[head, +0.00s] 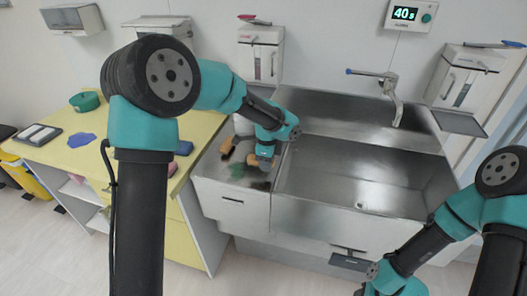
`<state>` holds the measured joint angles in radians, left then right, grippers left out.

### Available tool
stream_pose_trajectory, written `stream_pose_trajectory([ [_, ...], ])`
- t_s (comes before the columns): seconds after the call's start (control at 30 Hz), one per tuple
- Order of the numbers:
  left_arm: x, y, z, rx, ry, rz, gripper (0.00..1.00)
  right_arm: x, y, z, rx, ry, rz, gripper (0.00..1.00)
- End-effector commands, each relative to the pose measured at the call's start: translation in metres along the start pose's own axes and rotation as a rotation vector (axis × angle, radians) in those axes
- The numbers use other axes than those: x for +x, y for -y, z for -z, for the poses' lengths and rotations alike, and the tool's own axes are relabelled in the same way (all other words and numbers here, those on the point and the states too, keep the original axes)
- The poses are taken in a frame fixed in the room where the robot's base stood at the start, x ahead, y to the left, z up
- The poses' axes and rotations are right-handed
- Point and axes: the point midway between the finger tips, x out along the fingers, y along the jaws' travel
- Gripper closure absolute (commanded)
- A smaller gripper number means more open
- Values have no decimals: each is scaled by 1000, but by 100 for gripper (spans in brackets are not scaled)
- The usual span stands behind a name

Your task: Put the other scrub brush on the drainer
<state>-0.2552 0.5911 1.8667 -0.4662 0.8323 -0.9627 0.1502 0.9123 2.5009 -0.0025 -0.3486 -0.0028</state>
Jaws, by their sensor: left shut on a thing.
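The drainer (208,168) is the metal surface left of the sink basin. One scrub brush (227,146), with a tan-orange part, is on the drainer's back left part. A second scrub brush (253,160), also orange, is at my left gripper (262,163). My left gripper is shut on this second brush, low over the drainer's right side; I cannot tell whether the brush touches the surface. The fingers and much of this brush are small and partly hidden. My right gripper (383,286) is at the bottom edge, away from the sink, and its fingers are not clear.
A dark green item (236,171) lies on the drainer near the brushes. The sink basin (350,178) is right of it, with a tap (392,85) behind. The yellow counter (60,155) at left holds a green bowl (85,101), a blue cloth (81,140) and a tray (38,134).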

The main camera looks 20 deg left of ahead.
Motion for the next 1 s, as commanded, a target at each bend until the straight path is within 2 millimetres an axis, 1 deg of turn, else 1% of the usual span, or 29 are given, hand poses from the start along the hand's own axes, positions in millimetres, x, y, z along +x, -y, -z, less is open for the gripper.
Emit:
stream_pose_trajectory([
  [0.03,2,11,-3,-3,0,0,86,0,0,0,0,0,0,57],
  [0.1,3,25,-7,-5,-1,0,86,0,0,0,0,0,0,57],
  [0.3,7,62,-17,-4,-1,1,86,0,0,0,0,0,0,57],
  [0.4,8,79,-21,-3,-1,1,86,0,0,0,0,0,0,57],
  [0.5,9,91,-25,-3,-1,0,86,0,0,0,0,0,0,57],
  [0.63,10,98,-27,-2,-1,0,86,0,0,0,0,0,0,57],
  [0.9,10,98,-27,-1,-1,0,86,0,0,0,0,0,0,57],
  [1.0,10,101,-28,-1,-1,0,86,0,0,0,0,0,0,57],
])
